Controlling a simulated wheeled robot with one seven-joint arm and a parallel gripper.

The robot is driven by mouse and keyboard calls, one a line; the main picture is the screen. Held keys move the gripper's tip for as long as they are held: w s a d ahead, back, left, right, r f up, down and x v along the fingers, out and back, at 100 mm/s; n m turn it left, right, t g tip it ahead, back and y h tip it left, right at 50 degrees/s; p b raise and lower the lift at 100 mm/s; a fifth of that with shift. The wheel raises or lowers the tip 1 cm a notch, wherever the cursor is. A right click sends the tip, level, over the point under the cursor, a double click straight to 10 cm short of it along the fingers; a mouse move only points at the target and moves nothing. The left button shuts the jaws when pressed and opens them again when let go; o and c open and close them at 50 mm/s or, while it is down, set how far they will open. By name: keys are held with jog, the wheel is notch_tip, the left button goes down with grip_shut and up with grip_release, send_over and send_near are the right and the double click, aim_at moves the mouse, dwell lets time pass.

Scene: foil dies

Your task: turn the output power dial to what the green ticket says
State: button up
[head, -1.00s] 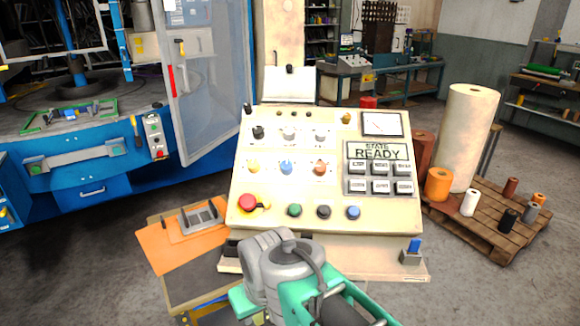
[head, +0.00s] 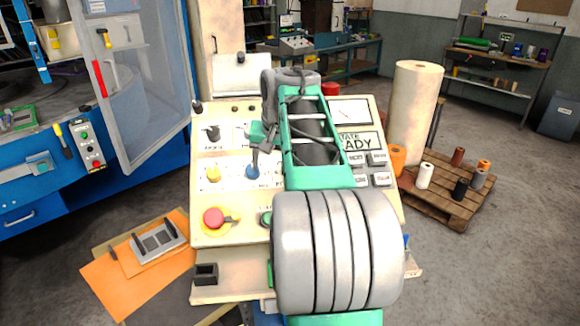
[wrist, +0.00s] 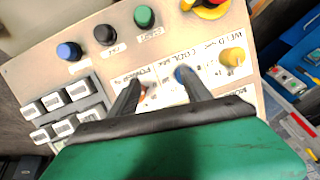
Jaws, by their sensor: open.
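The control panel (head: 225,245) stands in front of me with rows of dials and buttons. In the wrist view an orange-brown dial (wrist: 147,92) shows between the fingers of my gripper (wrist: 160,83); its label is upside down and too small to read surely. The dial is partly hidden, and my arm covers it in the head view. In the head view my open gripper (head: 262,160) is over the panel near the blue dial (head: 253,171). The blue dial (wrist: 182,74) is by one finger in the wrist view. I cannot make out a green ticket.
A yellow dial (head: 213,174) and a red emergency button (head: 214,219) sit on the panel's left. Grey keys (head: 366,170) are at its right. A blue machine with an open clear door (head: 150,85) is left. A pallet (head: 450,205) with rolls is right.

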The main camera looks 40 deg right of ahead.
jog(key=d+r+m, duration=0.1)
jog(key=d, duration=0.6)
jog(key=shift+h, duration=0.4)
jog(key=x, duration=0.7)
jog(key=shift+s+d+f, duration=0.15)
jog(key=shift+s+d, duration=0.1)
jog(key=shift+c, duration=0.5)
jog(key=shift+m, duration=0.3)
grip_shut()
